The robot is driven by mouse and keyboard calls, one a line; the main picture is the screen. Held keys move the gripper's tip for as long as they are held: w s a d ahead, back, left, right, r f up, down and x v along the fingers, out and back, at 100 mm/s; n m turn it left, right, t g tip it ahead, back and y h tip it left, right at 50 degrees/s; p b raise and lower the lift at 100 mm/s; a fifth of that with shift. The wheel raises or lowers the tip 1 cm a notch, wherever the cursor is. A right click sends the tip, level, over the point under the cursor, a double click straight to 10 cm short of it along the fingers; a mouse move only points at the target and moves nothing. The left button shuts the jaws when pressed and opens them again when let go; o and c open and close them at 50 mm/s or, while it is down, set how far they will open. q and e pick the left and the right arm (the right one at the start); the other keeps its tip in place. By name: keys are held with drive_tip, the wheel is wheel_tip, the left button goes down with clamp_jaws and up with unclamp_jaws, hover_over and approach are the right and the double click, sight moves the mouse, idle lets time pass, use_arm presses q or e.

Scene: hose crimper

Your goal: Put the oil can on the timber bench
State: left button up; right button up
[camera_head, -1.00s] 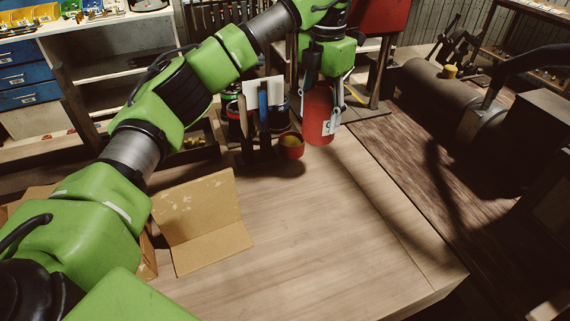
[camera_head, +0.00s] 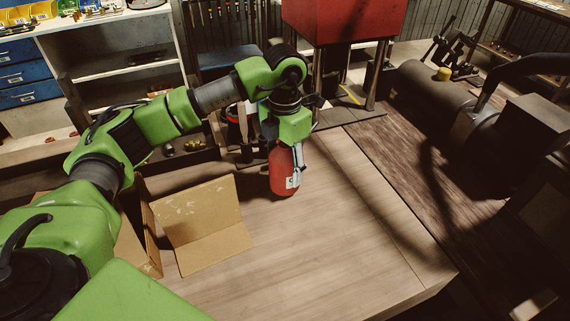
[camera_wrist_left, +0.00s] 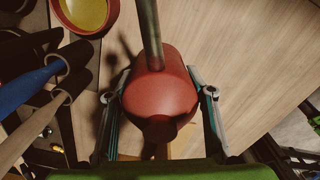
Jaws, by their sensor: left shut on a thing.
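The red oil can (camera_head: 284,178) with a white label is upright over the back part of the timber bench (camera_head: 330,245). My left gripper (camera_head: 286,155) points down and is shut on the can, one finger on each side. In the left wrist view the can (camera_wrist_left: 160,92) sits between both fingers, its spout running up the picture over the pale bench top (camera_wrist_left: 245,50). Whether its base touches the wood or hangs just above it, I cannot tell. My right gripper is not in view.
An open cardboard box (camera_head: 205,225) stands on the bench's left side. A red bowl with yellow contents (camera_wrist_left: 82,12) and several tool handles (camera_wrist_left: 40,85) are beside the can. The bench's front and right are bare.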

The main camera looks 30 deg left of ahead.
use_arm(q)
drive_tip(key=shift+f, duration=0.35)
drive_tip(key=shift+f, duration=0.1)
drive_tip(key=o, duration=1.8)
